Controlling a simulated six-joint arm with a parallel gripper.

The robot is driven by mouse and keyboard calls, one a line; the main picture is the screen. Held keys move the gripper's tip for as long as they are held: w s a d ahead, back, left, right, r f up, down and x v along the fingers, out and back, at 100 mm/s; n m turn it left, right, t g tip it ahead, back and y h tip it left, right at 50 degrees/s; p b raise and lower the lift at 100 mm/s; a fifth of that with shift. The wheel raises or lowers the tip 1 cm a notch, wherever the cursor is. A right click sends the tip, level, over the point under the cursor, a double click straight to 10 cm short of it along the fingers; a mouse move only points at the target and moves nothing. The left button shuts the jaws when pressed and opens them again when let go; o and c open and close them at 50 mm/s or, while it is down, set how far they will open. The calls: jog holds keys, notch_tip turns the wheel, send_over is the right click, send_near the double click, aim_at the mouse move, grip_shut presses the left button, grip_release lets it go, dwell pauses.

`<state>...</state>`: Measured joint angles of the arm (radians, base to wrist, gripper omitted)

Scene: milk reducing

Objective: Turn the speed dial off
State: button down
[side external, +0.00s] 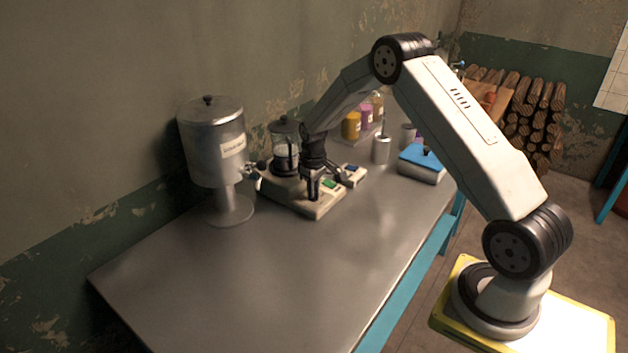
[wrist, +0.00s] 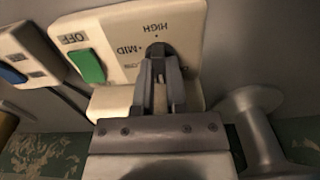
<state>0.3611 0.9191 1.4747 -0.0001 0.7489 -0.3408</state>
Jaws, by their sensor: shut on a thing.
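The speed dial (wrist: 158,50) is a dark round knob on a cream control panel (wrist: 187,22) marked HIGH and MID, with a further label mostly hidden by my fingers. My gripper (wrist: 160,72) is shut on the dial from above. The dial's pointer setting is hidden between the fingers. A green switch (wrist: 87,66) sits on the panel beside an OFF label. In the side external view my gripper (side external: 313,194) points down at the cream appliance base (side external: 318,209), and the dial is hidden there. A glass vessel (side external: 285,150) stands on the back of the base.
A metal dispenser with a tap (side external: 212,150) stands left of the appliance. A second unit with a blue switch (side external: 350,172) is close on the right. A metal canister (side external: 381,150) and a blue-topped box (side external: 422,162) stand farther right. The front of the grey table (side external: 250,285) is clear.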

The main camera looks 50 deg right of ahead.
jog(key=shift+r, duration=0.1)
dwell(0.4)
jog(key=c, duration=0.7)
grip_release()
jog(key=shift+o, duration=0.2)
jog(key=shift+r, duration=0.1)
jog(key=shift+r, duration=3.8)
